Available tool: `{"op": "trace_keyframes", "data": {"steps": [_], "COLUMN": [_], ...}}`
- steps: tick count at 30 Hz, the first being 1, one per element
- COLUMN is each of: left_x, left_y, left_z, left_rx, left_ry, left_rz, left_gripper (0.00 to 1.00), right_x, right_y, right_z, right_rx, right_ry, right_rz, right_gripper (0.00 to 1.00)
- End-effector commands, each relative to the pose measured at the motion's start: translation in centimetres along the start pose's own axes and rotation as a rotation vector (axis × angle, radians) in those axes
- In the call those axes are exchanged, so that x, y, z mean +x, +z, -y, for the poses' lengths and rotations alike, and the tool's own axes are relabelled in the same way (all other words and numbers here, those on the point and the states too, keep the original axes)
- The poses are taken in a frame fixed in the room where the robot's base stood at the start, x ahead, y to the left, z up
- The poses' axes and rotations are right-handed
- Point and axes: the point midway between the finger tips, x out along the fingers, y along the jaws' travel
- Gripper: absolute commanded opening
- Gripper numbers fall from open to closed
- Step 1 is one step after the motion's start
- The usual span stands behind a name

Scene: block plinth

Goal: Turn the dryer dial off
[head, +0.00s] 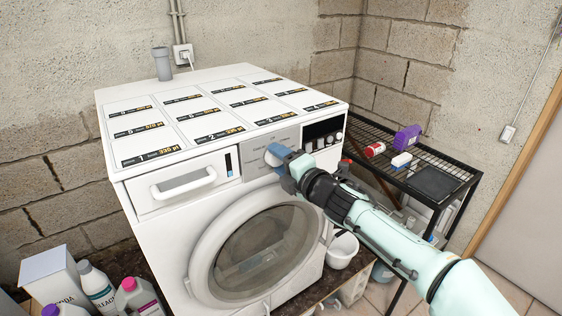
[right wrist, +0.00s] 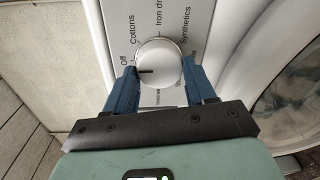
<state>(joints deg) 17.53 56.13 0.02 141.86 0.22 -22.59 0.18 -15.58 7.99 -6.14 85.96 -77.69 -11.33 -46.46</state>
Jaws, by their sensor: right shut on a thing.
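The dryer (head: 160,222) is a white front-loading machine with a round door and a grey control panel. Its round silver dial (right wrist: 160,55) fills the middle of the right wrist view, and its edge shows in the head view (head: 270,159). A dark mark on the dial points left in the right wrist view, close to the "Off" label (right wrist: 125,60). Other labels read "Cottons", "Iron dry" and "Synthetics". My right gripper (right wrist: 159,68) is shut on the dial, one blue finger on each side. My left gripper is not in view.
Bottles (head: 97,287) and a white box (head: 52,277) stand at the lower left. Several labelled panels lie on the dryer's top.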

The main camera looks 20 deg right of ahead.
Motion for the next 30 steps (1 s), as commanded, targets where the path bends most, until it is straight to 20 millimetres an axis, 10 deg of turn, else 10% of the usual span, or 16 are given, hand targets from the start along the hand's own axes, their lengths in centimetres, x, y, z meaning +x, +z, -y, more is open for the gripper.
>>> {"op": "trace_keyframes", "data": {"steps": [2, 3, 5, 17, 30], "left_x": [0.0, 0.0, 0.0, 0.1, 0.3], "left_y": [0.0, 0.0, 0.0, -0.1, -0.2], "left_z": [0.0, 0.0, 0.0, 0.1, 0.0], "left_rx": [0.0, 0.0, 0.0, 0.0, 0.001], "left_ry": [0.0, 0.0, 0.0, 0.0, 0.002], "left_rz": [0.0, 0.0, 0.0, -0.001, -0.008], "left_gripper": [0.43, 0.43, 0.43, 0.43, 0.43], "right_x": [0.0, 0.0, 0.0, -0.8, -9.8], "right_y": [0.1, 0.1, 0.1, 0.1, 0.2], "right_z": [0.0, 0.0, 0.0, 0.0, -0.2], "right_rx": [-0.004, -0.004, -0.004, -0.001, -0.002], "right_ry": [-0.001, -0.001, -0.001, 0.001, 0.002], "right_rz": [0.002, 0.002, 0.002, 0.001, 0.003], "right_gripper": [0.24, 0.64, 0.8, 0.8, 0.8]}}
